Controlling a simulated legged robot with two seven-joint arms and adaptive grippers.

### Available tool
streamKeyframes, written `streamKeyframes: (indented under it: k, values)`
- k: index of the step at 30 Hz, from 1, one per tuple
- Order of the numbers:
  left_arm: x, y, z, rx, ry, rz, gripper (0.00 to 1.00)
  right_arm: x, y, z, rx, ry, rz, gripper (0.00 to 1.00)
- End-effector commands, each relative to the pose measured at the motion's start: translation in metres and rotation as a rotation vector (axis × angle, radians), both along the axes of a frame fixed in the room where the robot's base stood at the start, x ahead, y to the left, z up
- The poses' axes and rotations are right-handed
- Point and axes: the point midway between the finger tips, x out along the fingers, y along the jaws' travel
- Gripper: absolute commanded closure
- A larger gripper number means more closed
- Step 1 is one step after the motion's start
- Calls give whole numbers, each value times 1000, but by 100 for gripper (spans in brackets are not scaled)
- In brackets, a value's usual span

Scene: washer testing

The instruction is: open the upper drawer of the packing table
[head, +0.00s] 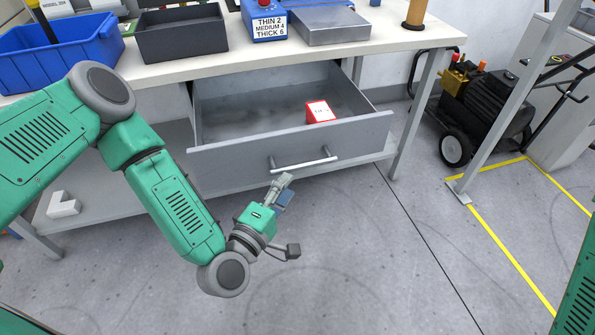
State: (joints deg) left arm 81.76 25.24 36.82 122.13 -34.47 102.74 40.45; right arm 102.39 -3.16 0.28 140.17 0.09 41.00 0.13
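The upper drawer (230,163) of the packing table (400,42) is grey and stands pulled out, with its inside visible. A red box with a white label (319,112) sits inside it at the right. The drawer's silver bar handle (308,161) is on the front panel. My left gripper (282,182) is just below and in front of the left end of the handle. It looks apart from the handle, but contact is hard to judge. Its fingers are small and seen from behind, so their opening is unclear. My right gripper is out of view.
On the tabletop stand a blue bin (60,62), a dark grey bin (182,35), a blue labelled box (264,22) and a grey metal block (328,27). A black machine on wheels (485,110) stands at the right. The floor before the drawer is clear.

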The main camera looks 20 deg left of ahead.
Motion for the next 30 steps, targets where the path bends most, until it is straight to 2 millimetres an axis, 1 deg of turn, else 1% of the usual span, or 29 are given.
streamKeyframes:
  k: [1, 3, 7, 12, 26, 28, 30]
  values:
    - [-10, 2, -1, 0, 4, 0, 66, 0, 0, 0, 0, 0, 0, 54]
    - [-20, 4, -1, 0, 3, 0, 66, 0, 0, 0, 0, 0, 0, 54]
    - [-34, 7, -1, 1, 4, 0, 66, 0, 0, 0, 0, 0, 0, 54]
    - [-39, 8, -1, 0, 1, 1, 66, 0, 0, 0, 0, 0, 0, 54]
    - [-39, 7, -1, 5, 4, -4, 66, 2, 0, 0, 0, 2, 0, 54]
    - [-42, 1, -5, 38, 30, -35, 66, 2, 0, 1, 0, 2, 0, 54]
    - [-51, -13, -16, 125, 90, -114, 66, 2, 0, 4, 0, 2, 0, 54]
